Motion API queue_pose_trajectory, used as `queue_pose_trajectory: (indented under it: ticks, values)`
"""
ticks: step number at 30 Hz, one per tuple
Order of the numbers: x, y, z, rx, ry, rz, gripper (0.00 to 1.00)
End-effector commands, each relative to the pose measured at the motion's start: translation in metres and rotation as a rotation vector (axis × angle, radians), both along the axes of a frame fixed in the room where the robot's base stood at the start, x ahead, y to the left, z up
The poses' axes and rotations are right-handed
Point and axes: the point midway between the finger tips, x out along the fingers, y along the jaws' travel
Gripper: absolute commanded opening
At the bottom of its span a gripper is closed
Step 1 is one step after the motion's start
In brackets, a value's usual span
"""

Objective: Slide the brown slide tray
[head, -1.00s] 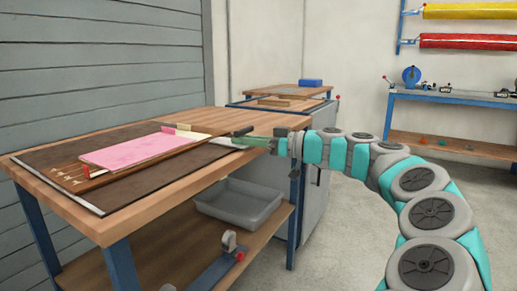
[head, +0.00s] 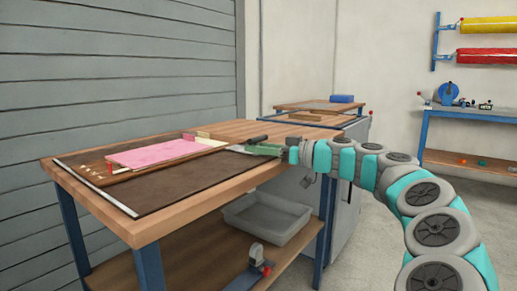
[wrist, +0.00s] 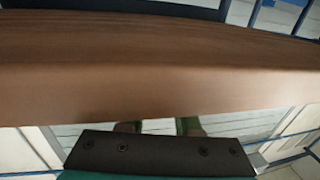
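A thin brown board (head: 150,172), the thing most like a brown slide tray, lies on the dark mat of the near bench, partly hidden under a pink sheet (head: 155,152). My gripper (head: 255,149), with green fingers, is at the right end of the bench, beyond the board's right end and close to a dark handle (head: 257,139). I cannot tell whether it touches anything. In the wrist view its two fingers (wrist: 160,127) are short and apart with nothing seen between them. A brown wooden edge (wrist: 150,85) spans that view just ahead of the fingertips.
The near bench has a wooden top (head: 135,225) and a dark mat (head: 150,198). A grey bin (head: 265,218) stands on its lower shelf. A farther bench holds brown boards (head: 312,118) and a blue block (head: 342,98). Floor is open at the right.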

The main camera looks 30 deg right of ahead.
Motion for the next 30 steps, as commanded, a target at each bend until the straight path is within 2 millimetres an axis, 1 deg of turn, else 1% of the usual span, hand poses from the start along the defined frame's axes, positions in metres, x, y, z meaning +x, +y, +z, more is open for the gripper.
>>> queue_pose_trajectory:
  ticks: [1, 2, 11, 14, 21, 24, 30]
  values:
    - [0.0, 0.0, 0.0, 0.0, 0.0, 0.0, 0.39]
    - [0.0, 0.0, 0.0, 0.0, 0.0, 0.0, 0.42]
    - [-0.003, -0.002, 0.001, 0.001, -0.001, 0.0, 0.42]
    - [-0.011, -0.008, 0.001, 0.002, -0.002, -0.002, 0.42]
    - [-0.044, -0.029, 0.001, 0.001, -0.003, -0.001, 0.42]
    - [-0.055, -0.036, 0.001, 0.001, -0.003, -0.002, 0.42]
    - [-0.065, -0.043, 0.0, -0.001, -0.001, 0.001, 0.42]
